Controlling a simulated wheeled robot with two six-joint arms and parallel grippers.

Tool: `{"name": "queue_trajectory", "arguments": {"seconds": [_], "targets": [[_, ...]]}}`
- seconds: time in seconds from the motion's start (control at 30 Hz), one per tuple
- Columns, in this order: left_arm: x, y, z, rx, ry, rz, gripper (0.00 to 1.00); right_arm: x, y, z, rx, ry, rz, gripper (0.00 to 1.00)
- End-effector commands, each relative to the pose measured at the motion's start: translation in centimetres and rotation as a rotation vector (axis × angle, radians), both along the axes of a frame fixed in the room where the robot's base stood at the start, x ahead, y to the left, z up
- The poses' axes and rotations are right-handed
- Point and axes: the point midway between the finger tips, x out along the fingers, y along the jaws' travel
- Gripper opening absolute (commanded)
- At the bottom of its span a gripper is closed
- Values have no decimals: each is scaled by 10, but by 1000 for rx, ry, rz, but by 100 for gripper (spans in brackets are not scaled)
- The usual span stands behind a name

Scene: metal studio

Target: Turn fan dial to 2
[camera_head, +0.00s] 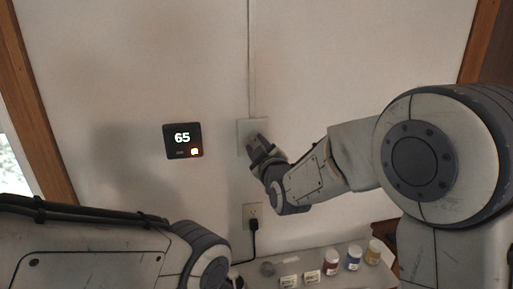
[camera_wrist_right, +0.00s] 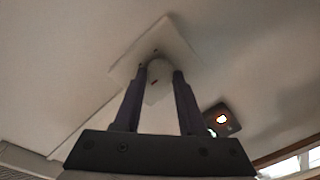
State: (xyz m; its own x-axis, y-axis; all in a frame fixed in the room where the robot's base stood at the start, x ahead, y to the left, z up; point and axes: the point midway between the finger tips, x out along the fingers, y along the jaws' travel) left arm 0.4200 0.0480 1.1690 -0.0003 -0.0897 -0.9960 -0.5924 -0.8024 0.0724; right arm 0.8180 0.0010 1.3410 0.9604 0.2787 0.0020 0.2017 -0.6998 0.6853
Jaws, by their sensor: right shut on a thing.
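The plate also shows in the head view (camera_head: 243,128), partly covered by my gripper. My right gripper (camera_head: 257,146) is at the plate; in the wrist view its two dark fingers (camera_wrist_right: 158,85) are shut on the knob, one on each side. No dial numbers are readable. The left arm reaches in at the lower left, but its gripper is not in view.
A black thermostat (camera_head: 183,140) showing 65 hangs left of the plate. Below are an outlet (camera_head: 252,213) with a black plug and a shelf (camera_head: 318,261) bearing several small jars and labels. A cable channel (camera_head: 250,60) runs up from the plate. The wall between is bare.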

Motion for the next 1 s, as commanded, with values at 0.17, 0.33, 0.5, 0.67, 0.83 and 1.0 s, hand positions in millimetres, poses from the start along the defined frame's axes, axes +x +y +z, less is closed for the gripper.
{"name": "queue_trajectory", "arguments": {"seconds": [0.17, 0.33, 0.5, 0.67, 0.83, 1.0], "targets": [[0, 0, -21, 0, 0, -1, 50, 0, 0, -6, 77, 14, 1, 0], [0, 0, -47, 0, 0, -2, 50, -1, 0, -8, 205, 37, 3, 0], [0, 0, -75, 0, 0, -3, 50, -1, 0, -9, 361, 68, 2, 0], [0, 0, -99, 0, 0, -3, 50, -1, 0, -9, 510, 100, 2, 0], [0, 0, -121, 0, 0, -3, 50, -1, 0, -8, 658, 130, 3, 0], [0, 0, -137, 0, 0, -3, 50, 0, 1, -7, 783, 157, 3, 0]]}}
